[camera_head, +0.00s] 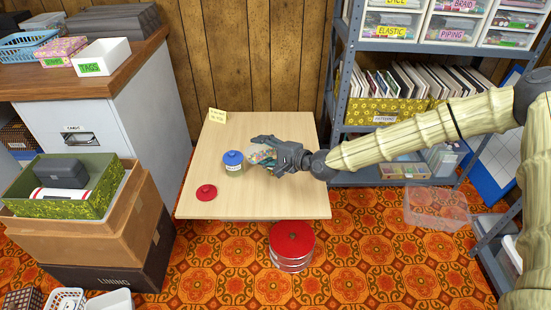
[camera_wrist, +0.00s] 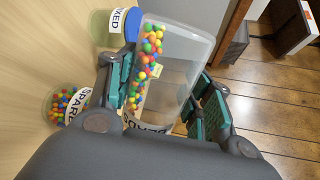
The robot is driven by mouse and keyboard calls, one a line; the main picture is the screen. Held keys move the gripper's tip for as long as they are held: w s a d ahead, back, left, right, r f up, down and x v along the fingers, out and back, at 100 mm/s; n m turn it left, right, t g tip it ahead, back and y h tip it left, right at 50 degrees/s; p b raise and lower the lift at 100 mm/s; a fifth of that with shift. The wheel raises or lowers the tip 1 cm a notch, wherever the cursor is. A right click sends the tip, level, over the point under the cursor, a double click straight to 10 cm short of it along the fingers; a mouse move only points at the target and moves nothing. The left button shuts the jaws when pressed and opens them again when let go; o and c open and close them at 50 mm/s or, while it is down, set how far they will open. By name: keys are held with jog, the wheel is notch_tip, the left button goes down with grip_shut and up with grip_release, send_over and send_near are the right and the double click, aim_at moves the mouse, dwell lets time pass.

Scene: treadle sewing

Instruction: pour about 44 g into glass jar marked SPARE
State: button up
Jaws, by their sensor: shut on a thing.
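My gripper (camera_wrist: 163,98) is shut on a clear container (camera_wrist: 180,72) of coloured beads, with a partly hidden label reading BEADS. The container is tilted far over, its beads gathered along one side. In the wrist view the jar marked SPARE (camera_wrist: 77,104) stands at the left, beside a finger, without a lid and with coloured beads in it. In the head view my gripper (camera_head: 268,152) is over the table, and the held container and SPARE jar are hard to tell apart there. I cannot see beads falling.
A blue-lidded jar (camera_head: 233,168) marked MIXED stands close by, almost touching the container in the wrist view (camera_wrist: 110,25). A red lid (camera_head: 206,192) lies on the pale table (camera_head: 255,204). A yellow card (camera_head: 217,115) stands at the back. The table's front right is clear.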

jog(key=shift+w+r, duration=0.1)
jog(key=shift+r, duration=0.05)
dwell(0.9)
jog(key=shift+s+a+f+n+p, duration=0.25)
jog(key=shift+s+f+n+p, duration=0.1)
jog(key=shift+n+p, duration=0.15)
jog(key=shift+s+a+f+n+t+h, duration=0.15)
jog(key=shift+f+n+t+h, duration=0.25)
jog(key=shift+f+n, duration=0.25)
